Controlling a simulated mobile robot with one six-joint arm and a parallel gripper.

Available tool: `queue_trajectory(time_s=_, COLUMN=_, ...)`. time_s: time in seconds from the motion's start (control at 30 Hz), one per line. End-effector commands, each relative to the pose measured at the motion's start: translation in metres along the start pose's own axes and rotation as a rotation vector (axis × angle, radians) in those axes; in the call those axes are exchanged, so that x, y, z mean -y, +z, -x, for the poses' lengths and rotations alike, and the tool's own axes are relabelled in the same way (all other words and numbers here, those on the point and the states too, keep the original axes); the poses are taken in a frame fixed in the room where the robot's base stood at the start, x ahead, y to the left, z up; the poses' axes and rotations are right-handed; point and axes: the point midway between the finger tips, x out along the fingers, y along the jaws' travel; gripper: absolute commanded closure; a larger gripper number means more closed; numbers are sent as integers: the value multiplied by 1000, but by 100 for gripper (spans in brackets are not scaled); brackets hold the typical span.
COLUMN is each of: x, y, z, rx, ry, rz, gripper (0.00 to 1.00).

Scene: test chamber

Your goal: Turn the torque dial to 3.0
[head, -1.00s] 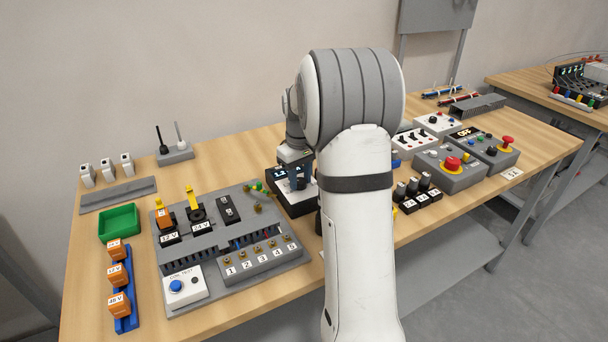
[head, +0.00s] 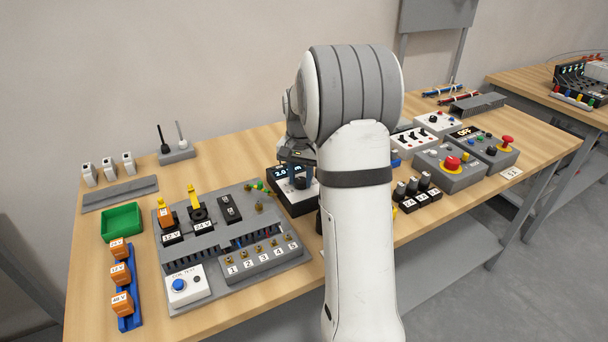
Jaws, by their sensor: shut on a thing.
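The torque unit (head: 282,192) is a dark box with a white face and a lit display (head: 289,170), in the middle of the bench, partly behind my arm. The display's first digit looks like 2; the rest is small and partly covered. My gripper (head: 299,183) points down over the white face and is shut on the dark dial (head: 299,185). The dial is mostly hidden by the fingers, so its pointer cannot be read.
Left of the unit is a grey panel (head: 205,252) with relays and numbered terminals. Right of my arm are a rack of black sockets (head: 420,198) and a box with a red button (head: 452,163). A green tray (head: 122,223) sits at the left.

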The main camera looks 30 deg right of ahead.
Motion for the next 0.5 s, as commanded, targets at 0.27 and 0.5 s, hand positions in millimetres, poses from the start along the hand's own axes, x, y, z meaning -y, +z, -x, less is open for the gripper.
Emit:
queue_trajectory(time_s=0.27, x=1, y=-3, z=4, rx=-13, ry=-7, rz=-262, gripper=91)
queue_trajectory(time_s=0.5, x=1, y=-3, z=4, rx=-12, ry=-8, rz=-489, gripper=91)
